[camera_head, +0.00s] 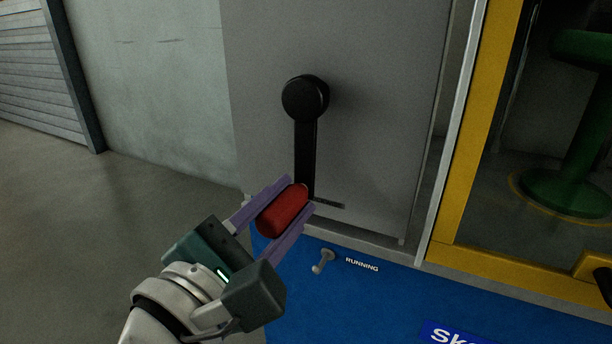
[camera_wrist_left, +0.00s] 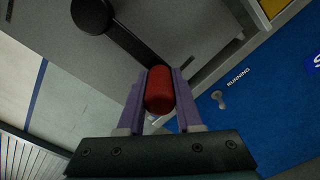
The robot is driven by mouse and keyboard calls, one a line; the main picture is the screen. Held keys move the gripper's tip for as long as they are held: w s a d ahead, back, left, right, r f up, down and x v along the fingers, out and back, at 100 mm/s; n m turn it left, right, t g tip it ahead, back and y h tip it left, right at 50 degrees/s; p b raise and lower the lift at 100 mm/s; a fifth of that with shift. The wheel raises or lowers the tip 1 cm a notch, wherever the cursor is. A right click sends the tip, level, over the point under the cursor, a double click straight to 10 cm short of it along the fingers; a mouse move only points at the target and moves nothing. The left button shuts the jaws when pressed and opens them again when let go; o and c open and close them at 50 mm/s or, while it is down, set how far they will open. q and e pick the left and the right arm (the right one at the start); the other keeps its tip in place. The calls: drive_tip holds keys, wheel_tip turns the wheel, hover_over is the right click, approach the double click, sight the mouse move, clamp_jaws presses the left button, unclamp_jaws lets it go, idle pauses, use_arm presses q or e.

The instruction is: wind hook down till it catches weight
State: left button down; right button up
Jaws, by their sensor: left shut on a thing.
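A black crank arm (camera_head: 305,155) hangs down from a round black hub (camera_head: 305,98) on a grey panel. A red handle (camera_head: 283,211) is at the crank's lower end. My left gripper (camera_head: 290,197) is shut on the red handle, with a purple finger on each side of it. In the left wrist view the red handle (camera_wrist_left: 159,90) sits between the two fingers, and the black hub (camera_wrist_left: 91,15) is at the upper left. The hook and the weight do not show in either view. My right gripper is not in view.
A blue base panel (camera_head: 400,295) carries a small grey lever (camera_head: 324,259) next to the word RUNNING, just right of my gripper. A yellow frame (camera_head: 468,170) stands at right, with a green post (camera_head: 590,130) behind it. Open floor lies at left.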

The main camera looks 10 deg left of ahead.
use_arm(q)
drive_tip(key=shift+s+d+f, duration=0.1)
drive_tip(key=shift+d+f, duration=0.05)
drive_tip(key=shift+d, duration=0.05)
drive_tip(key=c, duration=1)
unclamp_jaws()
drive_tip(key=o, duration=0.4)
drive_tip(key=shift+d, duration=0.2)
drive_tip(key=shift+a, duration=0.15)
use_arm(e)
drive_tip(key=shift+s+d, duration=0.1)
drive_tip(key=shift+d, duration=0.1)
use_arm(q)
drive_tip(key=p+v, duration=0.1)
drive_tip(key=v, duration=0.9)
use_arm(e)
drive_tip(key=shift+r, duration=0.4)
use_arm(q)
drive_tip(key=shift+r, duration=0.3)
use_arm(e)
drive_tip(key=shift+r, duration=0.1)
